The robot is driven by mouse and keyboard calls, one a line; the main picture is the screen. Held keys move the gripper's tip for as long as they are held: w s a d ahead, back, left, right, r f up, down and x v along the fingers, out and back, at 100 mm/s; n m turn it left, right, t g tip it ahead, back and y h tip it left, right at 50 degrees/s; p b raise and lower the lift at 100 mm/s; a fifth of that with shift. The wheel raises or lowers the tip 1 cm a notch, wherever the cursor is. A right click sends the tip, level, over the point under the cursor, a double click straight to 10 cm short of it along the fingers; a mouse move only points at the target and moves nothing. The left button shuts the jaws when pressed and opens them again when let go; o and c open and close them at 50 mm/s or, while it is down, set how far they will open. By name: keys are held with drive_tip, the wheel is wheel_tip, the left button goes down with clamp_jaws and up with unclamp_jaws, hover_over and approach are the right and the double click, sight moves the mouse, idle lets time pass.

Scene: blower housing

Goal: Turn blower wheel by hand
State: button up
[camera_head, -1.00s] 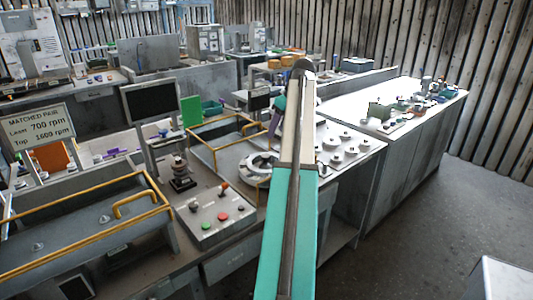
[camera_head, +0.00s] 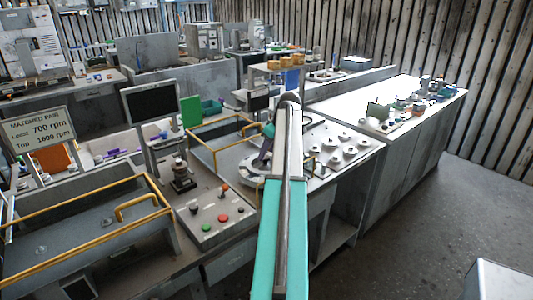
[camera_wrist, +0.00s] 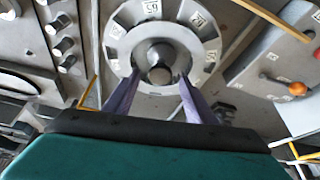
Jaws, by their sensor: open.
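The blower wheel (camera_wrist: 205,37) is a round grey disc with numbered white labels around its face and a raised hub (camera_wrist: 158,56) in the middle. It fills the top centre of the wrist view. In the head view the wheel (camera_head: 250,177) is partly hidden behind my arm. My gripper (camera_wrist: 158,75) is open, its two purple fingers apart, one on each side of the hub. I cannot tell whether the fingertips touch it. In the head view my gripper (camera_head: 262,155) points down over the wheel.
A yellow-railed frame (camera_head: 216,150) stands beside the wheel. A control box (camera_head: 214,216) with coloured buttons and a lever is to the front left. A panel with several round white knobs (camera_head: 348,150) lies to the right. A sign (camera_head: 38,130) and dark monitor (camera_head: 150,101) stand left.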

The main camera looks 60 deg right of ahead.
drive_tip(key=shift+x, duration=0.9)
clamp_jaws()
drive_tip(key=shift+w+a, duration=0.1)
